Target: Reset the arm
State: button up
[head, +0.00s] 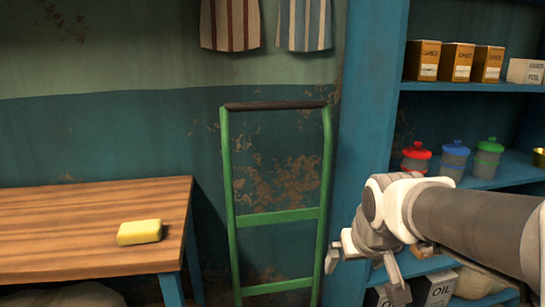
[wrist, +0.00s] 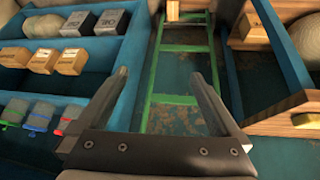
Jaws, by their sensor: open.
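My gripper (head: 364,268) is in the lower right of the head view, in front of the blue shelf post, with my arm reaching in from the right edge. Its two fingers are apart and nothing is between them. In the wrist view my gripper (wrist: 156,74) also shows open and empty, with the green hand truck beyond the fingers. No object is held.
A green hand truck (head: 276,217) leans by the wall left of my gripper. A wooden table (head: 70,225) with a yellow sponge (head: 139,232) stands at left. Blue shelves (head: 480,87) at right hold boxes and lidded jars. Striped towels (head: 230,25) hang above.

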jog(key=s+r+p, duration=0.1)
jog(key=s+r, duration=0.1)
jog(key=s, duration=1.2)
notch_tip(320, 180, up, 23)
jog(key=p, duration=2.4)
jog(key=shift+a+m+g, duration=0.3)
jog(key=shift+a, duration=0.1)
